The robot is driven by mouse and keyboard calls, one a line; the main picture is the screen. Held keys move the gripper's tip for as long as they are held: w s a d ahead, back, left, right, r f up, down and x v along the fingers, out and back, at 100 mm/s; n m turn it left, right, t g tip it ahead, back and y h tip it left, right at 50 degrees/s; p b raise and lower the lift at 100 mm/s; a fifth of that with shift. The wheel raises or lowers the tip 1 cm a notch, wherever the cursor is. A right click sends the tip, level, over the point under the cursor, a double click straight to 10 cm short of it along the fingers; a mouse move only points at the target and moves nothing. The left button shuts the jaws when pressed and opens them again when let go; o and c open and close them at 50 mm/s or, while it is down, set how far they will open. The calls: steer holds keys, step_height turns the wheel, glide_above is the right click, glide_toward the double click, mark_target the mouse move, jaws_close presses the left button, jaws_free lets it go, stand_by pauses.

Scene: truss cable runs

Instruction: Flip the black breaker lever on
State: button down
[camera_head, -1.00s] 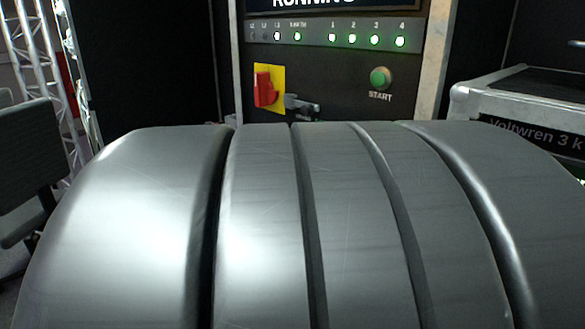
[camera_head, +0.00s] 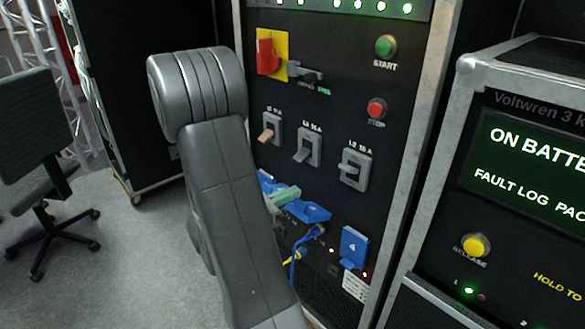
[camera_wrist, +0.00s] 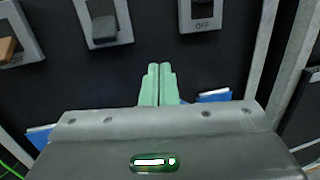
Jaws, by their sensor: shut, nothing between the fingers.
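Three breakers sit in a row on the black panel. The left breaker has an orange-brown lever (camera_head: 266,136). The middle breaker has a dark grey lever (camera_head: 301,154), which also shows in the wrist view (camera_wrist: 104,29). I cannot tell surely which dark lever is the black one. My gripper's pale green fingers (camera_head: 296,192) are shut and empty, below the row and apart from the levers; they show side by side in the wrist view (camera_wrist: 160,84).
Above are a red rotary switch (camera_head: 266,54) on yellow, a green START button (camera_head: 386,46) and a red STOP button (camera_head: 376,108). Blue connectors (camera_head: 354,246) and cables lie below. A Voltwren unit (camera_head: 470,66) stands right, an office chair (camera_head: 30,150) left.

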mark_target(302, 156)
steer(key=w+a+n+t+y, duration=0.1)
steer(key=w+a+n+t, duration=0.1)
steer(key=a, duration=0.4)
steer(key=shift+a+f+n+t, duration=0.15)
steer(key=shift+f+n+t, duration=0.15)
steer(key=shift+t, duration=0.6)
steer(key=shift+w, duration=0.1)
steer(key=x, duration=1)
steer(key=shift+p, duration=0.35)
steer(key=shift+a+r+g+y+p, duration=0.15)
steer(key=shift+g+y+p, duration=0.15)
steer(key=shift+y+p, duration=0.15)
